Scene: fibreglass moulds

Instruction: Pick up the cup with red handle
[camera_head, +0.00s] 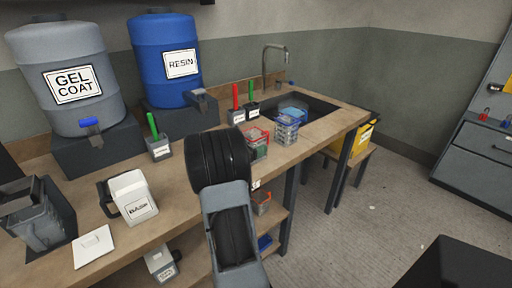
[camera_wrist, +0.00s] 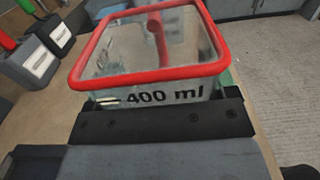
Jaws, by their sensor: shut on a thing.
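The cup with the red handle is a clear square cup with a red rim, marked "400 ml"; it fills the upper middle of the wrist view (camera_wrist: 150,75). Its red handle (camera_wrist: 157,30) shows at its far side, partly through the clear wall. In the head view the cup (camera_head: 257,137) is just right of my dark arm, over the workbench. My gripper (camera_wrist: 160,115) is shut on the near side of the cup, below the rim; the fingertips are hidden. Whether the cup is clear of the surface cannot be told. Some green shows just below its rim.
Clear cups with blue rims (camera_head: 287,130) stand right of it, by the sink (camera_head: 315,105). Containers with red (camera_head: 236,115) and green (camera_head: 252,108) handles stand behind. A white jug (camera_head: 130,195) and grey jug (camera_head: 40,212) stand left on the bench (camera_head: 185,190).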

